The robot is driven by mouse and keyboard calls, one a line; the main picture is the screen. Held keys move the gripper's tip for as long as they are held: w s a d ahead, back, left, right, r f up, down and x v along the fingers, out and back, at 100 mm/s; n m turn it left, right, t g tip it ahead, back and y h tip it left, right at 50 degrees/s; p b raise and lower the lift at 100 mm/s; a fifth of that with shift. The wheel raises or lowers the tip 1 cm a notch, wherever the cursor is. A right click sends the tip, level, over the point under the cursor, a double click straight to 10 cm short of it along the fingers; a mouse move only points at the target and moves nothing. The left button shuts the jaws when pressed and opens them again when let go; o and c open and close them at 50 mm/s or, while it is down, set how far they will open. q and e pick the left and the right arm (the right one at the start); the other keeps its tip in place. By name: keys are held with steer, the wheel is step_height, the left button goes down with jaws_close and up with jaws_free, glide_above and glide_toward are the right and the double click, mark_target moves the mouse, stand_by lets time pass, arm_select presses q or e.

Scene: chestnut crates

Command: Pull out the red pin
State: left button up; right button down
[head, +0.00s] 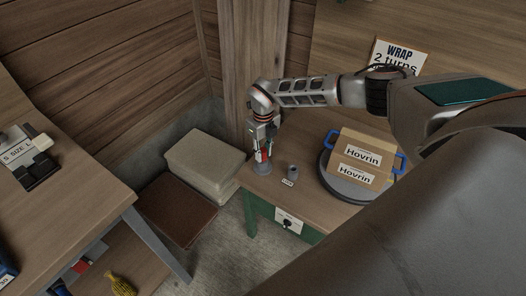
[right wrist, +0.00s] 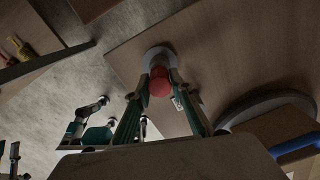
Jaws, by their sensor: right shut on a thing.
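The red pin (head: 260,156) is at the left end of the wooden table, low between the fingers of my right gripper (head: 263,153). In the right wrist view its red round part (right wrist: 160,84) sits between the two fingertips. My right gripper is shut on it. A round grey base (head: 261,168) is directly under the pin; it also shows behind the pin in the right wrist view (right wrist: 158,56). I cannot tell how deep the pin sits in the base. My left gripper is not in view.
A small grey piece (head: 292,170) with a label stands just right. Boxes marked Hovrin (head: 359,160) rest on a round grey turntable (head: 346,189). A beige box (head: 204,163) stands left of the table, near a wooden post (head: 252,65). Another bench (head: 92,200) is at left.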

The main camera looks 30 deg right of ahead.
steer(key=shift+f, duration=0.5)
steer(key=c, duration=1.7)
jaws_free()
step_height(320, 180, up, 12)
steer(key=shift+r, duration=0.1)
